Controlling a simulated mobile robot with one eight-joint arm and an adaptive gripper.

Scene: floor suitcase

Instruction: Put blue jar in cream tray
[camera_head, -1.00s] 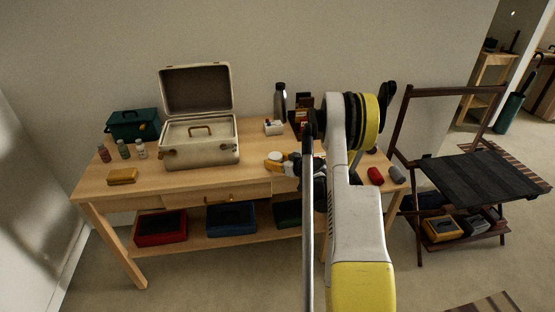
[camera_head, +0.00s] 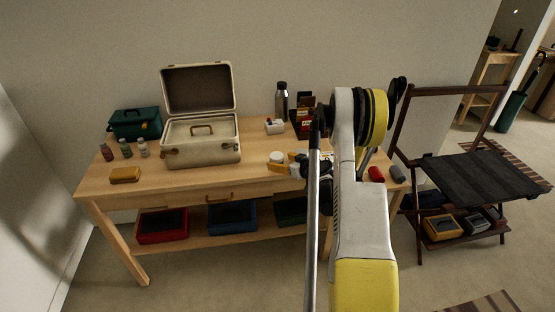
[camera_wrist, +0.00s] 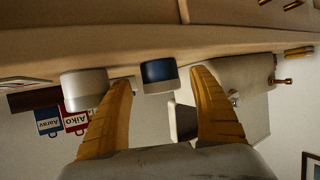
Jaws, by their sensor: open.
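In the wrist view, which shows the table upside down, the blue jar (camera_wrist: 158,75) with a pale lid stands between the tips of my open gripper (camera_wrist: 163,85). Gaps show on both sides of it. A white jar (camera_wrist: 85,89) stands beside the left finger there. In the head view my gripper (camera_head: 288,161) is low over the table, partly behind my arm. A pale round top (camera_head: 277,157) shows by its fingers; I cannot tell which jar it is. The cream tray (camera_head: 183,133) with a brown handle sits in the open cream suitcase on the table, left of my gripper.
A steel bottle (camera_head: 281,98) and a dark rack (camera_head: 304,113) stand at the back. A teal box (camera_head: 135,124), several small bottles and a yellow block (camera_head: 125,175) are at the left. Red (camera_head: 376,174) and grey items lie at the right. The front middle of the tabletop is clear.

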